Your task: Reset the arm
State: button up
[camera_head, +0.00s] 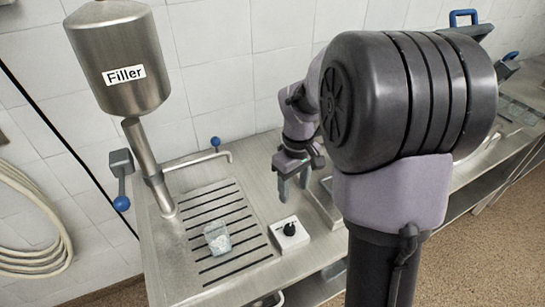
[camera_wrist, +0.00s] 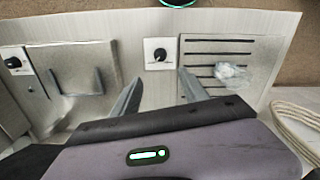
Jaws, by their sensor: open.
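My gripper (camera_head: 293,188) is open and empty above the steel counter, near a white box with a black knob (camera_head: 289,233). In the wrist view the two fingers of my gripper (camera_wrist: 163,92) are spread apart with nothing between them. The knob box (camera_wrist: 159,54) shows beyond the fingertips there. My arm's large dark joint fills the right middle of the head view and hides part of the counter behind it.
A steel tank labelled Filler (camera_head: 120,60) stands on a post at left. A coiled hose (camera_head: 35,225) hangs on the left wall.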

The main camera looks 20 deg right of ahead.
jog(key=s+a+r+m+t+y+b, duration=0.1)
jog(key=s+a+m+t+b, duration=0.4)
jog(key=s+a+b, duration=0.6)
jog(key=s+a+m+y, duration=0.1)
jog(key=s+a+m, duration=0.1)
jog(key=s+a, duration=0.3)
jog(key=shift+s+a+t, duration=0.2)
jog(key=shift+s+t, duration=0.2)
jog(key=shift+s, duration=0.15)
jog(key=shift+c, duration=0.4)
